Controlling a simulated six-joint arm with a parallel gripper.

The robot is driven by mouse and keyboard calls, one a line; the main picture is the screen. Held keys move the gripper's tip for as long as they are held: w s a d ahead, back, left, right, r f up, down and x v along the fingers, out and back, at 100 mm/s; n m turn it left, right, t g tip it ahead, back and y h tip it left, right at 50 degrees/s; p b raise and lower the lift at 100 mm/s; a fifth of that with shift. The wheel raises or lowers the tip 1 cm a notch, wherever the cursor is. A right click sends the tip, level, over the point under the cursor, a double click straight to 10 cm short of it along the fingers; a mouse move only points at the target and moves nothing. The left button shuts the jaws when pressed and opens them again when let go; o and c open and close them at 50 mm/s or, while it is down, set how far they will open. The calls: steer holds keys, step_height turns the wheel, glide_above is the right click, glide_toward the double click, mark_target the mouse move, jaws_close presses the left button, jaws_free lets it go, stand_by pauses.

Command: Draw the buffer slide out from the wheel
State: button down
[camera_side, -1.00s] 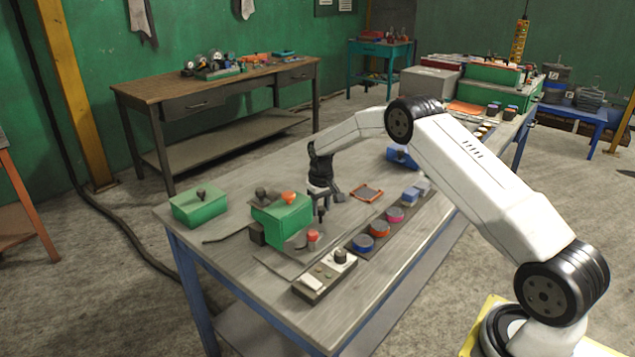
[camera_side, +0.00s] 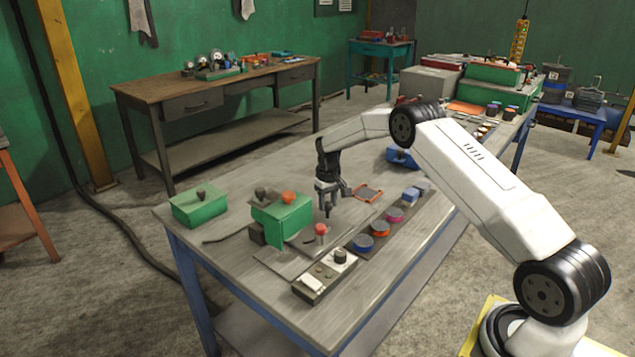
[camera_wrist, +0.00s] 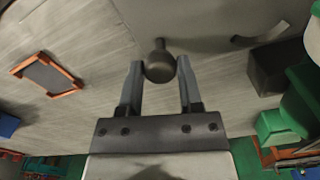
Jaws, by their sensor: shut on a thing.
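My gripper (camera_side: 330,203) is shut on a dark round-headed knob (camera_wrist: 160,64), which sits between the two fingers in the wrist view. I take this knob to be the buffer slide's handle; the slide's body is hard to make out. The green grinder-like housing (camera_side: 283,218) stands just left of my gripper, with an orange knob and a dark knob on top. A red-topped knob (camera_side: 321,230) stands in front of the housing, on or over a grey plate (camera_side: 300,247). The wheel itself I cannot make out clearly.
A green box (camera_side: 199,206) stands to the left. A control box (camera_side: 324,276) lies near the front edge. A strip with several coloured pots (camera_side: 380,229) runs along the right edge. An orange-framed tray (camera_side: 368,193) lies right of my gripper, also in the wrist view (camera_wrist: 45,75).

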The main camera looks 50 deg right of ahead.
steer(key=d, duration=0.7)
steer(key=shift+w+d+r, duration=0.1)
steer(key=shift+w+d, duration=0.05)
steer(key=shift+d, duration=1.1)
steer(key=shift+c, duration=1.3)
jaws_free()
steer(key=shift+d, duration=0.1)
step_height(320, 180, up, 8)
